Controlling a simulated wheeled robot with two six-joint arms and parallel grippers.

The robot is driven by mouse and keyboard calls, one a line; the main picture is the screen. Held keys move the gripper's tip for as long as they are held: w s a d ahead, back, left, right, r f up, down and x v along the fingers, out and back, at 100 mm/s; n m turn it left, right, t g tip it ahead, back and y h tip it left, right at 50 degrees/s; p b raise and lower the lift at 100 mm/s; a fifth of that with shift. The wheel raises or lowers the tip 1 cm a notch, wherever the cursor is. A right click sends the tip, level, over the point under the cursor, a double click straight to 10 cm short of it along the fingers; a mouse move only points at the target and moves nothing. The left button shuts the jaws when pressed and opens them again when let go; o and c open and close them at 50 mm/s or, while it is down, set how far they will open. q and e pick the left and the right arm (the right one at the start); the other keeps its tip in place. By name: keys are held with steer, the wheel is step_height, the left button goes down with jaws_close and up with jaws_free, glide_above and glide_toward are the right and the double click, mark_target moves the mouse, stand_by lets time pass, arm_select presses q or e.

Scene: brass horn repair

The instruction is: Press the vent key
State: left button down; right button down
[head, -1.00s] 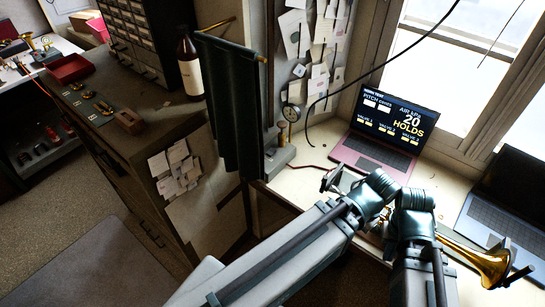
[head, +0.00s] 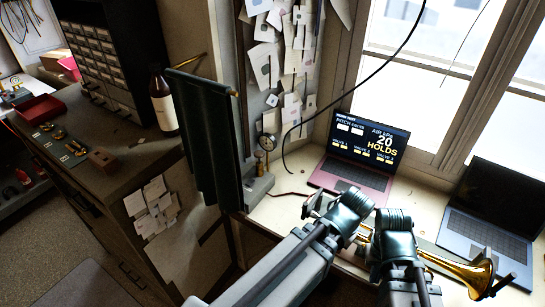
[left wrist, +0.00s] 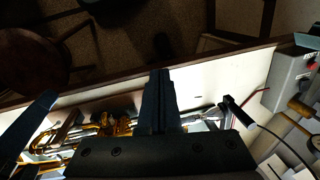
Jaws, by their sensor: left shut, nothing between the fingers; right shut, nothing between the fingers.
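No key marked "vent" can be made out. The pink laptop (head: 357,178) is open on the bench; its dark screen reads AIR kPa 20 HOLDS above small valve labels. A grey box with a gauge (head: 259,190) stands left of it; part of the box shows in the left wrist view (left wrist: 288,78) with a small red spot. My left gripper (left wrist: 158,74) is shut and empty above the bench; in the head view its wrist hides it. My right gripper (head: 363,235) is shut near the bench front, partly hidden, between the laptop and the brass horn (head: 458,270).
A second, dark-screened laptop (head: 490,215) stands at the right. A green cloth (head: 207,135) hangs left of the bench. A cabinet with a brown bottle (head: 162,102) stands further left. A black cable (head: 370,80) hangs before the window.

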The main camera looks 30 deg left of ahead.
arm_select(q)
steer(key=w+a+r+n+y, duration=0.2)
steer(key=w+a+n, duration=0.2)
steer(key=a, duration=0.6)
steer(key=w+a+r+n+y, duration=0.1)
steer(key=w+a+n, duration=0.3)
steer(key=a+n, duration=0.4)
steer(key=w+a+r+n+y, duration=0.2)
steer(key=a+n, duration=0.5)
steer(key=a, duration=0.5)
steer(key=shift+w+a+r+t+y, duration=0.15)
steer(key=shift+w+r+t+y, duration=0.25)
steer(key=shift+w+y, duration=0.55)
steer(key=shift+f, duration=0.1)
steer(key=b+x, duration=0.6)
steer(key=x, duration=0.1)
steer(key=d+f+b+x, duration=0.1)
steer(key=b+x, duration=0.2)
steer(key=x, duration=0.1)
steer(key=shift+f+b, duration=1.15)
